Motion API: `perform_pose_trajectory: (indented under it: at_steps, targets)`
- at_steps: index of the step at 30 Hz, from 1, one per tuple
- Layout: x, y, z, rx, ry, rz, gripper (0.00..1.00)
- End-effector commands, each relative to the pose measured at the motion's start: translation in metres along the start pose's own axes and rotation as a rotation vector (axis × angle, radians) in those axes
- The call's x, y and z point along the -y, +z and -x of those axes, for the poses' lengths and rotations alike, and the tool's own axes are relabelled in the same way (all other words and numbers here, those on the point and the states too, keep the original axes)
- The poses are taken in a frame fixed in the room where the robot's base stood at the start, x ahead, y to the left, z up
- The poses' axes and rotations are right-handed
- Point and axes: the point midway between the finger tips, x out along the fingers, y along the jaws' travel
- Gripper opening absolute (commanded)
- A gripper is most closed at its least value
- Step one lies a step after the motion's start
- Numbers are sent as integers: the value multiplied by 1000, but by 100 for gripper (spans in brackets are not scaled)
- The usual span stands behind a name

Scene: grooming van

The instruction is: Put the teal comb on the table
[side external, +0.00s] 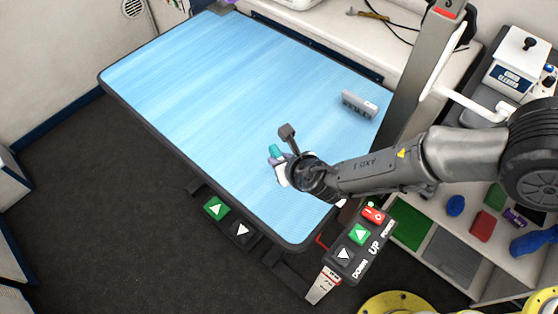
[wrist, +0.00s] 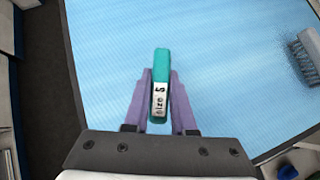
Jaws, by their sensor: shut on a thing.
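The teal comb (wrist: 162,64) has a white label reading "size 5" and is held between the purple fingers of my gripper (wrist: 160,88) in the wrist view. In the side external view its teal end (side external: 274,152) shows at my gripper (side external: 278,163), partly hidden by the wrist. My gripper is shut on the comb over the near right part of the blue-topped table (side external: 200,80). I cannot tell whether the comb touches the table top.
A grey brush-like block (side external: 359,104) lies on the table toward the right and also shows in the wrist view (wrist: 308,55). A grey post (side external: 415,90) rises at the table's right edge. A button panel (side external: 360,236) sits at the near corner. The table's left and middle are clear.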

Motion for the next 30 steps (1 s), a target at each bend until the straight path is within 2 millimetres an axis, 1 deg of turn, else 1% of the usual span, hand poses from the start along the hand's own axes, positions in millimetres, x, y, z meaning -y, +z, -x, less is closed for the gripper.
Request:
perform_pose_trajectory:
  at_steps: [1, 3, 6, 18, 19, 21, 24, 30]
  targets:
    - [0, -7, -6, -3, -2, 3, 0]
    - [1, -13, -13, -2, -2, 2, 0]
    - [0, -18, -18, 0, -2, 1, 0]
    - [0, -20, -20, 0, -1, 0, 0]
    - [0, -21, -21, 0, -1, 1, 26]
    - [0, -20, -20, 0, -1, 0, 38]
    - [0, -20, -20, 0, -1, 0, 54]
    - [0, -20, -20, 0, -1, 0, 54]
